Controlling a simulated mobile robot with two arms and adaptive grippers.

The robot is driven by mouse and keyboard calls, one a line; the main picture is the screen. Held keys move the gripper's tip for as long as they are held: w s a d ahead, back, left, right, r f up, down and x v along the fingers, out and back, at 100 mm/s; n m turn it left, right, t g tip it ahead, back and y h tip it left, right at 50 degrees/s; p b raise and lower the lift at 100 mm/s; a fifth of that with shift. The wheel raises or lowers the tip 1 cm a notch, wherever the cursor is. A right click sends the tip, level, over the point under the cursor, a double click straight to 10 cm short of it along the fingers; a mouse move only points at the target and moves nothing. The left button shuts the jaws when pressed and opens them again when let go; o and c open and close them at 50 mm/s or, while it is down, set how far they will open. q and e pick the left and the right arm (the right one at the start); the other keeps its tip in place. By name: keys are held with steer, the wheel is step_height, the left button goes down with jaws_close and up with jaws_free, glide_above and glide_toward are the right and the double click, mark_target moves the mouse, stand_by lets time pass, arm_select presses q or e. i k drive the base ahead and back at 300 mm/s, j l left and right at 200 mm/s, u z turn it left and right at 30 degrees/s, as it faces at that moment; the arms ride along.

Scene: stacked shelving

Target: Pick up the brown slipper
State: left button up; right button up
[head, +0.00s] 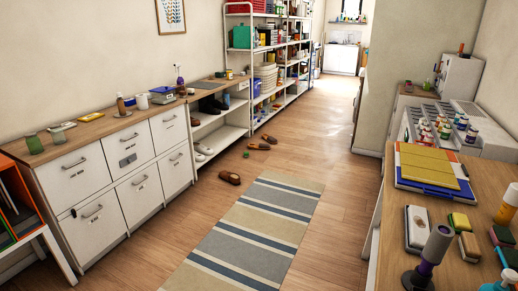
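A brown slipper (230,177) lies on the wooden floor in front of the white drawer cabinet, just off the far left corner of the striped rug. Two more brown shoes or slippers lie farther back on the floor, one (258,146) near the low shelf and one (269,139) just behind it. They are too small to tell whether they match the nearest one. Neither of my grippers shows in the head view.
The striped rug (262,228) lies flat in the aisle. White drawer cabinets (125,158) and tall shelving line the left. A wooden counter (390,240) with bottles and sponges stands at the right. A small green item (246,154) lies near the slippers. The aisle floor is otherwise clear.

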mark_target(261, 147)
steer(key=i+j, duration=0.3)
steer(key=i, duration=0.2)
steer(key=i+j+u, duration=0.1)
steer(key=i+j, duration=0.2)
steer(key=i, duration=0.2)
steer(key=i+l+z, duration=0.15)
steer(key=i+z, duration=0.2)
steer(key=i, duration=0.25)
steer(key=i+z, duration=0.35)
steer(key=i, duration=0.2)
steer(key=i+j+z, duration=0.2)
steer(key=i+z, duration=0.2)
steer(key=i, duration=2.85)
steer(key=i+l+u, duration=0.1)
steer(key=i, duration=1.2)
steer(key=i+u, duration=0.45)
steer(key=i+l+u, duration=0.1)
steer(key=i+u, duration=0.2)
steer(key=u, duration=0.15)
steer(key=i+l+u, duration=0.2)
steer(key=i+u, duration=0.25)
steer(key=i+l+u, duration=0.15)
steer(key=l+u, duration=0.3)
steer(key=j, duration=0.1)
